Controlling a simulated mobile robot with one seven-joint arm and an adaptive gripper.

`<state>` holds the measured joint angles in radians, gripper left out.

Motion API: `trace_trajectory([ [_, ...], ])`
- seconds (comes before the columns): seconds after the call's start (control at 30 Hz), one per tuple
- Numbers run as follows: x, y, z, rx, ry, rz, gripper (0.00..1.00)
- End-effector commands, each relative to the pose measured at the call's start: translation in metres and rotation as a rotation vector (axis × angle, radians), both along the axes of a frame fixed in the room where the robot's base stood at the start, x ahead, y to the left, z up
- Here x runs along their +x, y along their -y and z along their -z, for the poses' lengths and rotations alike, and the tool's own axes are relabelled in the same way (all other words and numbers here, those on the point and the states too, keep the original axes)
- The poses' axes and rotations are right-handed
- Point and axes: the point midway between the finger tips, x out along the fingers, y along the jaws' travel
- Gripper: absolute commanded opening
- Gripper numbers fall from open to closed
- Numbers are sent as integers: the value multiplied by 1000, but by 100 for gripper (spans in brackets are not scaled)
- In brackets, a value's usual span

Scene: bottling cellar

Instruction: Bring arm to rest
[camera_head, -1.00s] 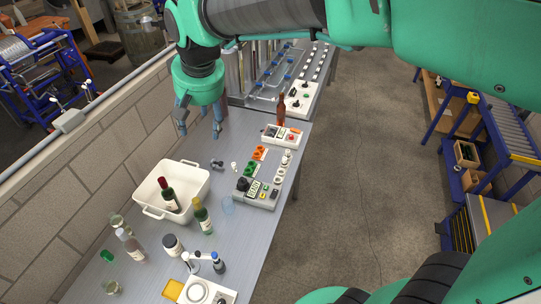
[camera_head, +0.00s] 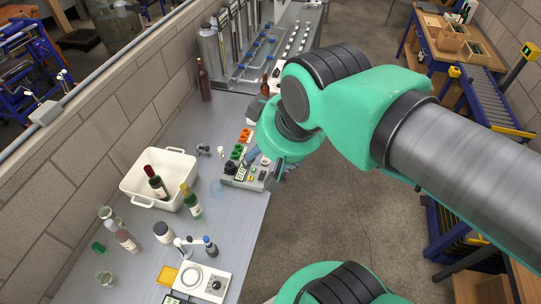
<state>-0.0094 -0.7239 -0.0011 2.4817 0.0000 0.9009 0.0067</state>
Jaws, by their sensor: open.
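My green and grey arm (camera_head: 345,110) reaches in from the right and bends down at the right edge of the bench. My gripper (camera_head: 270,166) hangs below the green wrist, over or beside the grey control box (camera_head: 232,178) at the bench edge. Its bluish fingers show only in part. It is open, and I see nothing held in it. The wrist hides most of the gripper and part of the box, so I cannot tell whether they touch.
The bench (camera_head: 236,218) holds a white tub (camera_head: 135,188) with a dark bottle (camera_head: 156,183) in it, a green bottle (camera_head: 190,202), jars, and a white instrument (camera_head: 203,281). A reddish bottle (camera_head: 204,82) stands by the wall. Open floor (camera_head: 335,222) lies right.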

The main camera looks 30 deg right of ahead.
Motion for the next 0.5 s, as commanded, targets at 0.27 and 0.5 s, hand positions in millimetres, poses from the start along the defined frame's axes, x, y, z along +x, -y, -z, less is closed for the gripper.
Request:
trace_trajectory([
  [0.27,-10,3,5,-3,7,4,58],
  [0.5,-9,3,5,-3,7,4,58],
])
